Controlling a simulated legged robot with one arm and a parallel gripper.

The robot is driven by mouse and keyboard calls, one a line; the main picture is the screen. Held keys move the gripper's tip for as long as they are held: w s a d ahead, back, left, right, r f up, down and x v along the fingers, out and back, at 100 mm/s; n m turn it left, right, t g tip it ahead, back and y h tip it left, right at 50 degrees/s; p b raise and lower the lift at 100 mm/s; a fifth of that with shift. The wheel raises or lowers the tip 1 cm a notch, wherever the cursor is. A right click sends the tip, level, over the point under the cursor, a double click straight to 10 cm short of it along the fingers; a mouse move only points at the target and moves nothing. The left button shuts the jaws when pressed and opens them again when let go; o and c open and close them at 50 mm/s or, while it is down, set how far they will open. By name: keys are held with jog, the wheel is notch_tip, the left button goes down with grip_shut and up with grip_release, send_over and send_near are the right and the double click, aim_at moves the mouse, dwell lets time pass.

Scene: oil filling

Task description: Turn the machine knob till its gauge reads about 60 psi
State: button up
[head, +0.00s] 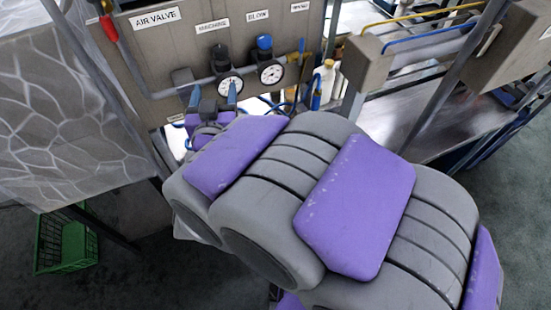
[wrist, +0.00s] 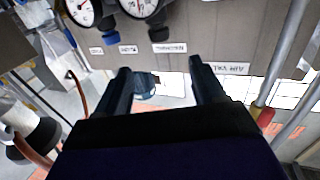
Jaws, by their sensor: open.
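The machine gauge (head: 230,87) is a round white dial on the grey panel, under a dark knob (head: 220,54) and the MACHINE label. My gripper (head: 213,94) is open and empty, its fingertips just in front of the panel at the gauge's lower left. In the wrist view the panel appears upside down. There my open gripper (wrist: 160,66) points at the panel, with the dark machine knob (wrist: 158,34) beyond the fingertips and the machine gauge (wrist: 138,8) cut by the top edge. The fingers are apart from the knob. The needle's reading is too small to tell.
The blow gauge (head: 271,74) with its blue knob (head: 264,42) sits just right of the machine gauge. A red-handled fitting (head: 109,28) is at the panel's left. A white bottle (head: 327,78) stands right of the gauges. A green crate (head: 65,245) lies on the floor.

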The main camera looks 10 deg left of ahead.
jog(key=s+d+f+g, duration=0.4)
jog(key=d+g, duration=0.2)
jog(key=d, duration=0.1)
jog(key=s+d+f+g+y, duration=0.1)
jog(key=s+d+f+g, duration=0.2)
jog(key=d, duration=0.4)
jog(key=shift+s+d+f+n+g+b, duration=0.3)
jog(key=shift+f+g, duration=0.4)
jog(key=shift+g, duration=0.7)
jog(key=shift+a, duration=0.1)
